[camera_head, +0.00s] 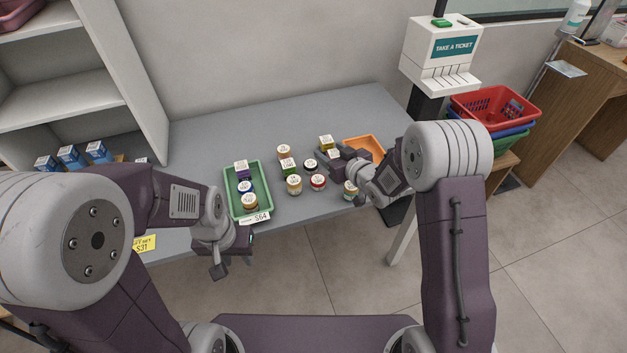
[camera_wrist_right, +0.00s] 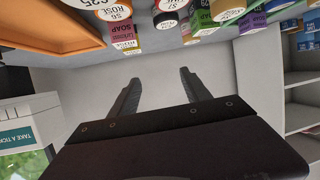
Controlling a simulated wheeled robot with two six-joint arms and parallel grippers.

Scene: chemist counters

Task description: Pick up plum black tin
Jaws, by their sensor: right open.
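A small round tin with a dark lid and white label, which looks like the plum black tin (camera_head: 310,166), stands on the grey counter among other jars; its label is too small to read. A dark-rimmed tin, likely the same one, shows at the top of the right wrist view (camera_wrist_right: 166,21). My right gripper (camera_head: 330,160) is open and empty, just right of the dark tin in the head view and close to it. In the right wrist view its two fingers (camera_wrist_right: 158,85) have nothing between them. My left gripper (camera_head: 228,262) hangs at the counter's front edge; its jaws are unclear.
Several jars and boxes crowd the dark tin, including a red-lidded jar (camera_head: 318,182) and a cream-lidded jar (camera_head: 294,185). A green tray (camera_head: 233,203) with items lies left, an orange tray (camera_head: 374,142) right. The counter's back (camera_head: 230,130) is clear. A ticket dispenser (camera_head: 440,55) stands right.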

